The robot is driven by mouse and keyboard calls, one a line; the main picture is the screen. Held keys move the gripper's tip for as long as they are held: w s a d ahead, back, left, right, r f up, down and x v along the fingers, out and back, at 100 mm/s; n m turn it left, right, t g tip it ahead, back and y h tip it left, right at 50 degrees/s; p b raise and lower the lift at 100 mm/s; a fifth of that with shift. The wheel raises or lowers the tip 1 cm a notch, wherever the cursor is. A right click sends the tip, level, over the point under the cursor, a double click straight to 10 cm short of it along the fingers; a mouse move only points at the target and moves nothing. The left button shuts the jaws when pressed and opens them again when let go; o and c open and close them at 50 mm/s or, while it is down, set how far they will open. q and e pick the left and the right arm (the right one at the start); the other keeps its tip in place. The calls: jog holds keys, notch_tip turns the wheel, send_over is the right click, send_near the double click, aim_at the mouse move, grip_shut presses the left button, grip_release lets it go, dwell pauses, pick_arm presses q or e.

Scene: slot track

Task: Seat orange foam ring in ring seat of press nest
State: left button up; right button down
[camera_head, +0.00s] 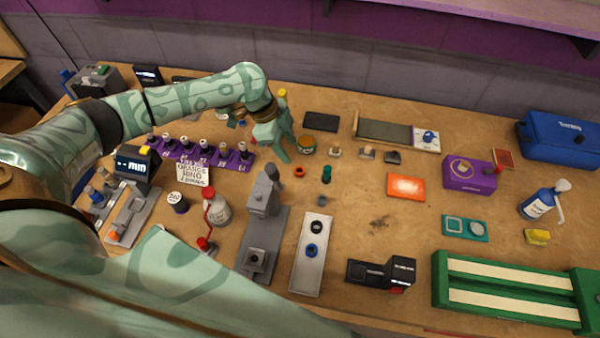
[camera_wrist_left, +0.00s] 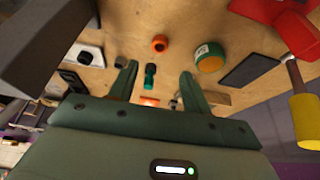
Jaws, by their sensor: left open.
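The orange foam ring (camera_head: 299,171) lies flat on the bench, free of any gripper. In the left wrist view the ring (camera_wrist_left: 159,44) shows beyond the fingertips. My left gripper (camera_head: 287,148) is open and empty, a little behind the ring in the head view; its two fingers (camera_wrist_left: 157,82) stand apart in the wrist view. A grey press (camera_head: 262,200) stands at centre left, with a square nest (camera_head: 257,258) on its base. I cannot tell for sure that this is the ring seat. My right gripper is not in view.
A dark green peg (camera_head: 326,174) stands right of the ring, and a green jar (camera_head: 306,145) is close behind it. A grey plate (camera_head: 302,282) with a blue ring (camera_head: 312,250) lies right of the press. Bare bench (camera_head: 350,205) lies right of the peg.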

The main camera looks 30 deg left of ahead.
aim_at(295, 169)
pick_arm(q)
jog(key=x, duration=0.4)
jog(key=b+x, duration=0.1)
jog(key=x, duration=0.2)
jog(key=shift+s+a+f+b, duration=0.2)
jog(key=shift+f+b, duration=0.15)
jog(key=shift+b, duration=0.05)
jog(key=shift+w+d+f, duration=0.1)
jog(key=shift+d+f, duration=0.05)
jog(key=shift+f, duration=0.25)
jog(key=shift+r, duration=0.1)
jog(key=c, duration=1)
